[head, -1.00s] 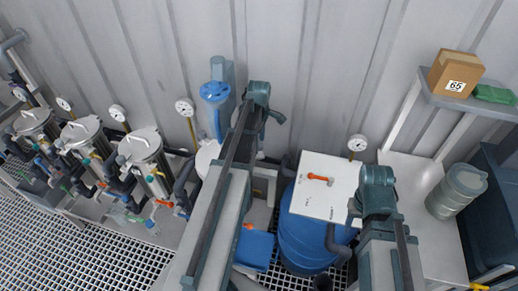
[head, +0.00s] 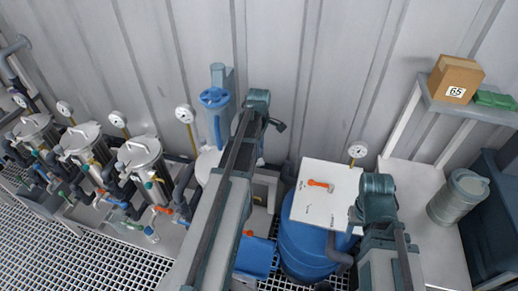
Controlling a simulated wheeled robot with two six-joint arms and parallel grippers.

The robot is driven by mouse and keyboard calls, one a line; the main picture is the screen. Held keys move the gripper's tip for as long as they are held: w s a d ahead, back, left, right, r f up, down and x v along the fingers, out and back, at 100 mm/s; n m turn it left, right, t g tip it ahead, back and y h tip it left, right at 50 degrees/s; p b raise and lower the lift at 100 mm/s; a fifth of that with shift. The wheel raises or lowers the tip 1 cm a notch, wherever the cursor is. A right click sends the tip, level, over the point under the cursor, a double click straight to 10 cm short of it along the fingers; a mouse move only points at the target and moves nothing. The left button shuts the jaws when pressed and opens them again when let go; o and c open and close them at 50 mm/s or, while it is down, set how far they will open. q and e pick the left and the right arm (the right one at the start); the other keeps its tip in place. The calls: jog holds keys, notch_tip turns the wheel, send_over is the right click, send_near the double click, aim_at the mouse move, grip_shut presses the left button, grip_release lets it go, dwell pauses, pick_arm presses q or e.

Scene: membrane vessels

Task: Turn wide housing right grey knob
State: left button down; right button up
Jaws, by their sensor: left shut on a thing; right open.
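My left gripper (head: 277,125) is a small dark shape beside its wrist, above the middle floor. It is shut, but what it holds is too small and hidden to make out. My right gripper (head: 355,215) is open at the right edge of a white panel, mostly hidden by its own wrist. Three steel housings (head: 138,150) with lids stand in a row at the left, with small coloured knobs and valves around them. I cannot tell a grey knob apart anywhere.
The white panel (head: 305,212) with an orange handle (head: 319,184) lies over a blue barrel (head: 300,250). Gauges (head: 184,114) stand along the wall. A cardboard box (head: 456,78) sits on a shelf at right, above a grey canister (head: 460,198). Grating floor (head: 70,255) at left is clear.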

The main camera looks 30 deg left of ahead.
pick_arm(q)
jog(key=shift+m, duration=0.3)
jog(key=m, duration=0.3)
jog(key=shift+m, duration=0.4)
jog(key=m, duration=0.4)
jog(key=shift+m, duration=0.3)
jog(key=m, duration=0.8)
jog(key=shift+m, duration=0.5)
jog(key=shift+c, duration=2.2)
grip_release()
